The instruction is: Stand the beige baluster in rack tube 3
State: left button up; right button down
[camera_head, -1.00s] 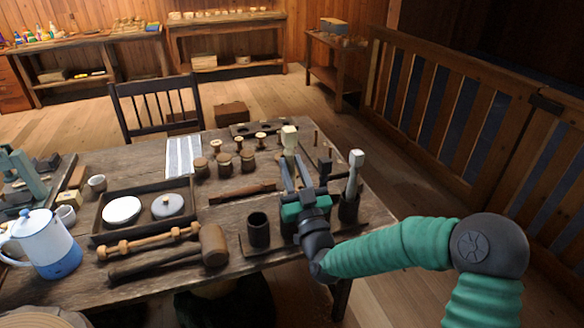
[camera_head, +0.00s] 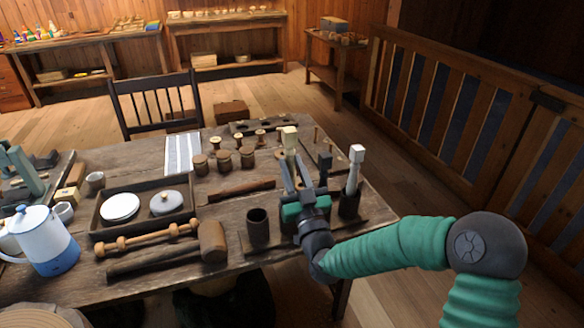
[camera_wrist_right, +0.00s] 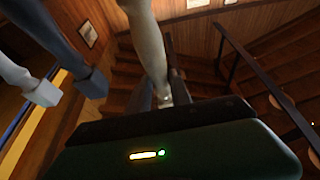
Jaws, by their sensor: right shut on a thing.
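The beige baluster (camera_head: 290,138) is upright in my right gripper (camera_head: 291,172), its pale square head above the fingers. The right wrist view shows its shaft (camera_wrist_right: 148,42) between the fingers. My gripper and wrist hide its lower end, so I cannot tell whether it is inside a tube. The rack shows an empty dark tube (camera_head: 258,227) at left and a tube (camera_head: 349,206) at right holding a white-headed baluster (camera_head: 356,164). A dark-headed baluster (camera_head: 326,162) stands between. My gripper hides the rack's middle; tube numbers are not readable. My left gripper is not in view.
A mallet (camera_head: 212,241) and a turned spindle (camera_head: 146,237) lie left of the rack. A tray (camera_head: 98,226) with two round lids, a blue-white pot (camera_head: 47,243) and several small spools (camera_head: 223,160) are on the table. A dark wooden bar (camera_head: 241,191) lies behind the empty tube.

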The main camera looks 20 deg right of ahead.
jog(key=shift+f+b, duration=1)
jog(key=shift+f, duration=0.25)
notch_tip(320, 180, down, 3)
jog(key=b, duration=0.2)
jog(key=shift+b, duration=0.35)
jog(key=c, duration=1.1)
grip_release()
